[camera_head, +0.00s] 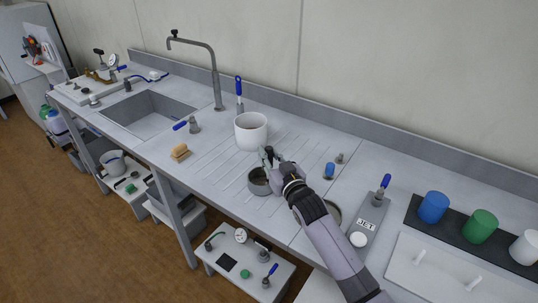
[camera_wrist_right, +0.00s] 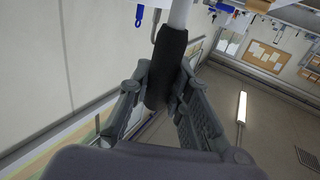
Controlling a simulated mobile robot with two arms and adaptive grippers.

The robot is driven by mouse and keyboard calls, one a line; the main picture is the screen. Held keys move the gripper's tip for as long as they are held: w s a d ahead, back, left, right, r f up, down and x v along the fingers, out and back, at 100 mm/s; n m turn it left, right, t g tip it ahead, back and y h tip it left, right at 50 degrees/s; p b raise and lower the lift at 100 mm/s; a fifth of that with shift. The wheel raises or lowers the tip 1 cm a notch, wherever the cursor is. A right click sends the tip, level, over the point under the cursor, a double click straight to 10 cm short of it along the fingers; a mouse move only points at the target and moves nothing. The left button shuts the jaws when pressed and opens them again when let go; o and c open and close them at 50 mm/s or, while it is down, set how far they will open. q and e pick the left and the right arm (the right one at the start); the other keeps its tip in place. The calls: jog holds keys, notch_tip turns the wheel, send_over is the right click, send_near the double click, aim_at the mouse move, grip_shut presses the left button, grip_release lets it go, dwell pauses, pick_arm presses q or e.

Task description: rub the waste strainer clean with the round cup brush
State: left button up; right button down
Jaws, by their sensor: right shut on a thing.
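My right gripper (camera_head: 268,156) is shut on a tool with a black handle (camera_wrist_right: 168,75) and a pale rod, seen between the fingers in the right wrist view. The tool's working end is not visible, so I cannot tell whether it is the round cup brush. A small grey round cup (camera_head: 257,182), which looks like the waste strainer, sits on the ribbed drainboard just below and left of the gripper. I cannot tell whether the tool touches it. My left gripper is not in view.
A white pot (camera_head: 250,132) stands just behind the gripper. A yellow-brown brush (camera_head: 180,152) and a blue-handled tool (camera_head: 187,125) lie to the left, near the sink (camera_head: 150,112). A small blue item (camera_head: 329,170) and a JET panel (camera_head: 369,216) are to the right.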

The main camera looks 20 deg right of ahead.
jog(key=shift+f, duration=0.45)
jog(key=shift+w+a+b, duration=0.1)
jog(key=shift+b, duration=0.2)
jog(key=shift+w+a+b, duration=0.35)
jog(key=shift+w+a, duration=0.45)
jog(key=shift+w, duration=0.1)
jog(key=shift+w+a+f+b, duration=0.15)
jog(key=shift+w+a+b, duration=0.5)
jog(key=shift+w+a, duration=0.25)
jog(key=shift+d, duration=0.1)
